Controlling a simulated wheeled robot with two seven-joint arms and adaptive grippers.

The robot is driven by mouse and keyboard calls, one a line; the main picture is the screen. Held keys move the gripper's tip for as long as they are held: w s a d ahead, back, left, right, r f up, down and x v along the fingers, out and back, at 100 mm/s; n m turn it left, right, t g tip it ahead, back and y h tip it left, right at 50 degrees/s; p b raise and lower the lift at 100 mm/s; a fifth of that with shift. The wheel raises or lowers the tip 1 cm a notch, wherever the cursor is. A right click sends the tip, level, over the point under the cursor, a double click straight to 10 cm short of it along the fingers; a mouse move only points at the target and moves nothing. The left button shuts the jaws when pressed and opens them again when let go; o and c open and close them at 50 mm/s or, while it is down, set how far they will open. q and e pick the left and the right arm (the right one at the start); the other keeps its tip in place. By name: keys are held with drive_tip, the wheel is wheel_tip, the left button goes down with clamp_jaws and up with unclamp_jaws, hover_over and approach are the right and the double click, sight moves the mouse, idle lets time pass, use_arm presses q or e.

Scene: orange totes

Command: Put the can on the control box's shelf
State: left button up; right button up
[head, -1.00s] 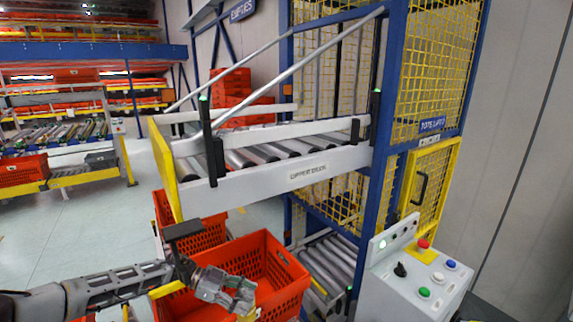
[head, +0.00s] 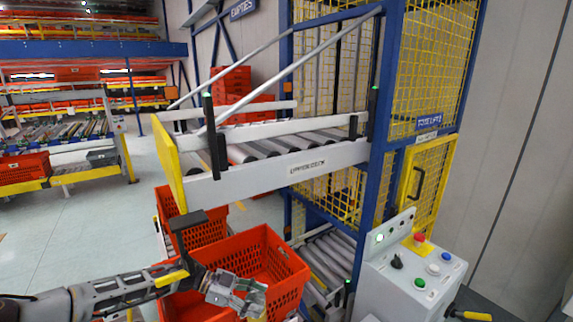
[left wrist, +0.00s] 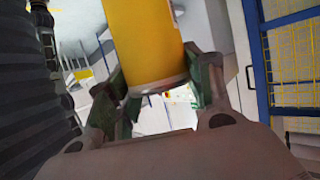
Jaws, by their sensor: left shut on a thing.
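The yellow can (left wrist: 145,42) shows large in the left wrist view, with its silver rim lowest in the picture. My left gripper (left wrist: 160,95) is shut on it, with a green-lined finger on each side. In the head view my left gripper (head: 246,298) is low, in front of the orange tote and left of the control box. A small yellow patch by its fingertips may be the can; I cannot tell. The white control box (head: 385,295) stands at lower right with a sloped button panel. Its shelf cannot be made out clearly.
An orange tote (head: 290,272) sits behind my left gripper. The upper roller deck (head: 290,170) with a yellow end plate (head: 167,165) hangs above it. A blue post (head: 385,130) and yellow mesh cage stand behind the control box.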

use_arm(q)
drive_tip(key=shift+s+d+n+t+y, duration=0.8)
drive_tip(key=shift+s+d+n+t, duration=0.8)
drive_tip(key=shift+d+n+t, duration=3.1)
drive_tip(key=s+a+f+n+t+y, duration=0.1)
drive_tip(key=s+a+n+t+y, duration=0.15)
drive_tip(key=a+n+y, duration=0.6)
drive_tip(key=s+a+f+n+t+y, duration=0.1)
drive_tip(key=s+a+f+t+y, duration=0.2)
drive_tip(key=a, duration=1.1)
use_arm(e)
drive_tip(key=w+d, duration=0.2)
drive_tip(key=d, duration=0.4)
use_arm(q)
wheel_tip(320, 180, down, 11)
drive_tip(key=b, duration=1.2)
drive_tip(key=shift+w+d+b, duration=0.3)
drive_tip(key=shift+w+b, duration=0.1)
drive_tip(key=shift+w, duration=0.05)
use_arm(e)
wheel_tip(320, 180, down, 12)
drive_tip(key=shift+w+f+h, duration=0.2)
drive_tip(key=shift+f+h, duration=0.05)
drive_tip(key=shift+h, duration=0.15)
use_arm(q)
drive_tip(key=shift+g+y, duration=0.25)
